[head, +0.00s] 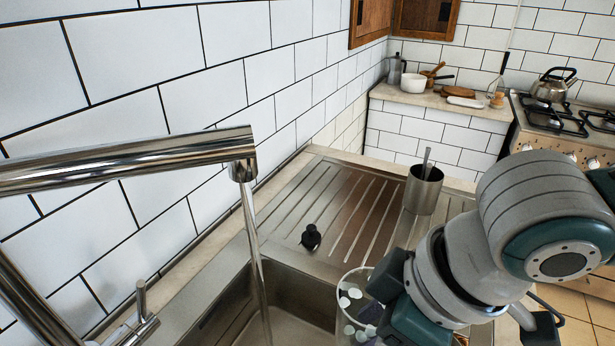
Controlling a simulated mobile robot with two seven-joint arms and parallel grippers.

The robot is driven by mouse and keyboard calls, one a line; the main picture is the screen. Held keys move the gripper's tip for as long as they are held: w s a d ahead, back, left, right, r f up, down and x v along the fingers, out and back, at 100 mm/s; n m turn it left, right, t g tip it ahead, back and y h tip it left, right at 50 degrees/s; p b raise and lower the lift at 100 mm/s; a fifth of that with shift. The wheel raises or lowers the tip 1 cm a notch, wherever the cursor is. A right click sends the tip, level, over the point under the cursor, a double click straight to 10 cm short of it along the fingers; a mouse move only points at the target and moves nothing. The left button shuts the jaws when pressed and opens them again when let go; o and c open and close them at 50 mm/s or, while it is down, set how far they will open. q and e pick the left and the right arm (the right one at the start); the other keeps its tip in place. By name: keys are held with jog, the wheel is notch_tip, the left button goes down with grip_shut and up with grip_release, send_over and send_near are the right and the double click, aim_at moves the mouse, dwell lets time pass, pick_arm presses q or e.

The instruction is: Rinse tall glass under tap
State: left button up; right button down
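The tall glass (352,304), clear with pale and dark specks, is at the bottom centre, over the right part of the sink; its lower part is cut off by the frame. My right gripper (384,300) is at the glass's right side, its dark fingers against it, and appears shut on it. The metal tap (130,160) reaches in from the left. A thin stream of water (257,270) falls from its spout into the sink (225,305). The glass is to the right of the stream, apart from it. My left gripper is not in view.
Behind the sink, a ribbed metal drainboard (330,200) holds a black plug (311,237) and a metal cup (424,190) with a utensil. A tiled wall (130,90) bounds the left. A stove (560,125) with a kettle (550,88) stands at the back right.

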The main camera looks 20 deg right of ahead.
jog(key=w+a+f+b, duration=0.2)
jog(key=w+a+b, duration=0.3)
jog(key=w+a, duration=0.2)
jog(key=shift+w+a+b, duration=0.3)
jog(key=shift+w, duration=0.1)
dwell(0.6)
jog(key=shift+w+d, duration=0.1)
jog(key=shift+d, duration=0.05)
jog(key=shift+w+d, duration=0.35)
jog(key=shift+p, duration=0.3)
jog(key=shift+s+a+p, duration=0.45)
jog(key=shift+a+p, duration=0.05)
jog(key=shift+p, duration=0.05)
